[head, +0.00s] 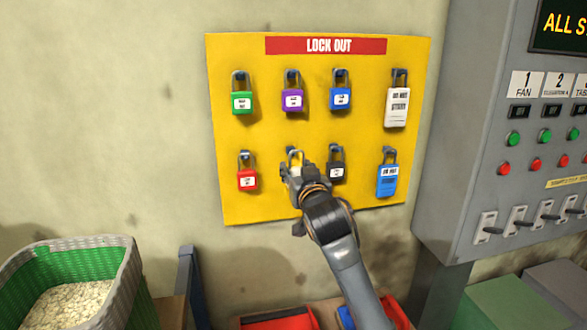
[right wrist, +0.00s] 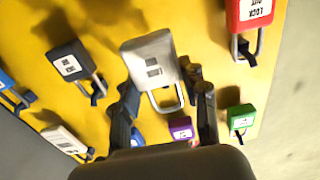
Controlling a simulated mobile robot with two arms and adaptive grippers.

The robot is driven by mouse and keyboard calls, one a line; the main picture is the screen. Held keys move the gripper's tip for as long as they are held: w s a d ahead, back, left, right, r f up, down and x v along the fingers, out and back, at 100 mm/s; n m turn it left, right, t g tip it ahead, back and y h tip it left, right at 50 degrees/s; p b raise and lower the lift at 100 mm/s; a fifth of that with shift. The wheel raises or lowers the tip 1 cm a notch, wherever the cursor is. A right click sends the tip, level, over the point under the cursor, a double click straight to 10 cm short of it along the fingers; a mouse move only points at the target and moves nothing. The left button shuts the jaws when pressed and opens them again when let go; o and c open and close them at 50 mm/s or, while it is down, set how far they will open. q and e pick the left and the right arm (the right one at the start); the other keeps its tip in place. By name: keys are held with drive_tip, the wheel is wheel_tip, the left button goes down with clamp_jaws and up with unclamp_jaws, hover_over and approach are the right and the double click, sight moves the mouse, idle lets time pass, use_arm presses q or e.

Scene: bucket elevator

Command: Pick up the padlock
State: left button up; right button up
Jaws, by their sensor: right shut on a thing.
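The lock-out board (head: 270,125) is yellow and holds several padlocks in two rows. My right gripper (head: 294,172) is at the second place of the lower row. It is shut on a pale padlock (right wrist: 152,62), whose light body and metal shackle show between the fingers (right wrist: 167,100) in the right wrist view. In the head view the gripper covers most of this padlock, and the top of its shackle shows near its hook. I cannot tell whether the shackle is still on the hook. My left gripper is not in view.
A red padlock (head: 247,179) hangs left of the gripper and a black padlock (head: 337,172) close on its right. Green (head: 242,102), purple (head: 292,100) and blue (head: 340,98) padlocks hang above. A grey control cabinet (head: 460,130) stands right. A green basket (head: 115,270) stands lower left.

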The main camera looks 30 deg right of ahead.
drive_tip(key=b+v, duration=0.1)
drive_tip(key=v, duration=1.2)
drive_tip(key=shift+s+b, duration=0.2)
drive_tip(key=shift+b, duration=0.1)
drive_tip(key=s+a+f+n+y, duration=0.1)
drive_tip(key=s+a+f, duration=0.2)
drive_tip(key=f, duration=0.4)
drive_tip(key=s+a+f+n+y, duration=0.1)
drive_tip(key=s+a+f+y, duration=0.1)
drive_tip(key=a+f, duration=0.2)
drive_tip(key=s+a+f+y, duration=0.1)
drive_tip(key=s+a+f, duration=0.2)
drive_tip(key=f, duration=0.6)
drive_tip(key=shift+s+a+f+n+t, duration=0.3)
drive_tip(key=shift+a+n, duration=0.1)
drive_tip(key=shift+a, duration=0.25)
